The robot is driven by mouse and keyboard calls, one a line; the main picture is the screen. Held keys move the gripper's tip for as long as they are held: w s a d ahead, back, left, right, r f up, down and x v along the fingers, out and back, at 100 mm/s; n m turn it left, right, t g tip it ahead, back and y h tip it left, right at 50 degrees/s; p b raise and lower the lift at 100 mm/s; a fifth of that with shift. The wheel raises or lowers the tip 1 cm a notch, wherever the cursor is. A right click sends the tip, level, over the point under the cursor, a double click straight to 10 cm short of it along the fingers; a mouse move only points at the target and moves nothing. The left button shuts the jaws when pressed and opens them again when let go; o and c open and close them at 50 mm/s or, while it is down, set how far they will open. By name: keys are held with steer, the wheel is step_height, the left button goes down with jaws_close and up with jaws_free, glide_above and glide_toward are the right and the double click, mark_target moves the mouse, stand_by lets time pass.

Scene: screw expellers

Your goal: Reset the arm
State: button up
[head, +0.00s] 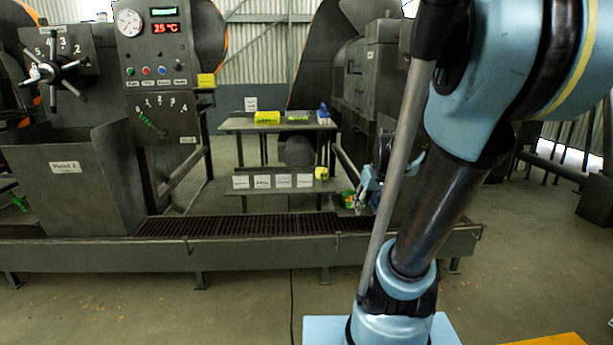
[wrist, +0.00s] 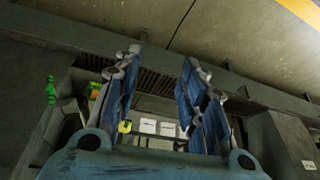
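My gripper (wrist: 162,95) shows in the wrist view with its two blue and grey fingers spread wide apart. Nothing is between the fingers. In the head view my gripper (head: 366,190) is partly visible behind my light-blue arm, in front of the machine at the right. My arm fills much of the right side of the head view. The wrist view appears upside down or strongly tilted, with the floor at the top.
A control panel (head: 155,55) with a gauge and a 25 °C display stands at left, beside a grey bin (head: 75,185). A low grated trough (head: 240,226) runs across. A table (head: 275,126) with yellow items stands behind. Open floor (head: 200,310) lies in front.

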steer(key=s+f+m+g, duration=0.1)
steer(key=s+f, duration=0.2)
steer(key=s, duration=0.5)
steer(key=s+f+m+g+h, duration=0.1)
steer(key=s+f, duration=0.2)
steer(key=s, duration=0.6)
steer(key=shift+a, duration=0.1)
steer(key=shift+w+f+g, duration=0.25)
steer(key=shift+w+g, duration=0.05)
steer(key=shift+w, duration=0.1)
